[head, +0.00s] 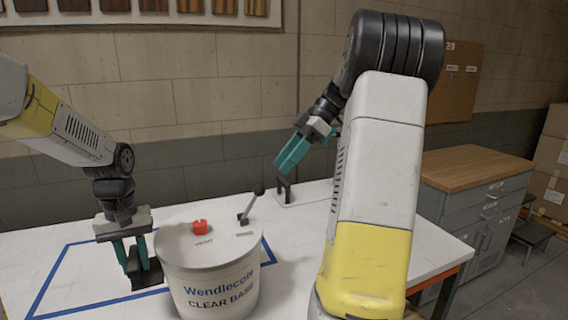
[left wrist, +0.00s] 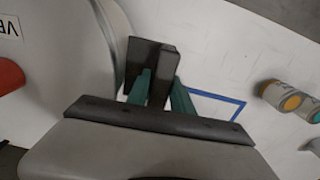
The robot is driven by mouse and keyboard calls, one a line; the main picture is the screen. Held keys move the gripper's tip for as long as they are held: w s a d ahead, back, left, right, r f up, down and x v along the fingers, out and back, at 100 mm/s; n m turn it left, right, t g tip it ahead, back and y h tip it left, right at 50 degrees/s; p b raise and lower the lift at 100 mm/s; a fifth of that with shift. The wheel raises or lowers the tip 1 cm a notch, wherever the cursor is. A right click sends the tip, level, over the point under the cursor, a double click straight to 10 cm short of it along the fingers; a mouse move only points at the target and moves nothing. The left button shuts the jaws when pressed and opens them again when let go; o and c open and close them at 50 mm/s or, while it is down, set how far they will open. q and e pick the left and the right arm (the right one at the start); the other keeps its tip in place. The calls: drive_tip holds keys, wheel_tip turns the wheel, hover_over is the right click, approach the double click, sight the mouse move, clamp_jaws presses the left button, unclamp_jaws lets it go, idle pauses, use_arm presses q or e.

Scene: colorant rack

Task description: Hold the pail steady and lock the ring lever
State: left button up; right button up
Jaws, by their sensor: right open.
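The white pail (head: 207,278), lettered "Wendlecote CLEAR BASE", stands upright on the table. A red cap (head: 200,226) sits on its lid. The ring lever (head: 252,203), with a dark knob, sticks up at a tilt from the far right of the lid. My left gripper (head: 132,262) points down beside the pail's left side. Its teal fingers are shut on a black block (left wrist: 150,62) by the pail wall; whether the block is fixed to the pail I cannot tell. My right gripper (head: 291,156) is open and empty, above and right of the lever, apart from it.
Blue tape (head: 62,270) marks an outline on the white table (head: 185,217). A black bracket (head: 284,188) stands behind the pail. Small cans (left wrist: 285,97) lie in the left wrist view. My right arm covers the table's right part. A wooden-topped cabinet (head: 470,167) stands at right.

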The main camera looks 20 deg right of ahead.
use_arm(q)
drive_tip(key=o, duration=0.4)
drive_tip(key=shift+c, duration=0.2)
wheel_tip(320, 180, up, 12)
drive_tip(key=s+a+r+t+h, duration=0.1)
drive_tip(key=s+t, duration=0.2)
drive_tip(key=s, duration=0.5)
drive_tip(key=s+a+r+m+t+h, duration=0.1)
drive_tip(key=s+a+t, duration=0.1)
drive_tip(key=s, duration=0.6)
drive_tip(key=shift+s+t, duration=0.4)
drive_tip(key=shift+t, duration=0.2)
use_arm(e)
drive_tip(key=s+a+f+m+t+h, duration=0.2)
drive_tip(key=s+a+m, duration=0.4)
drive_tip(key=s, duration=0.3)
drive_tip(key=s+a+f+m+t+h, duration=0.3)
drive_tip(key=s+a+m, duration=0.3)
drive_tip(key=s+m, duration=0.3)
drive_tip(key=shift+a+t+h, duration=0.3)
drive_tip(key=shift+t+h, duration=0.3)
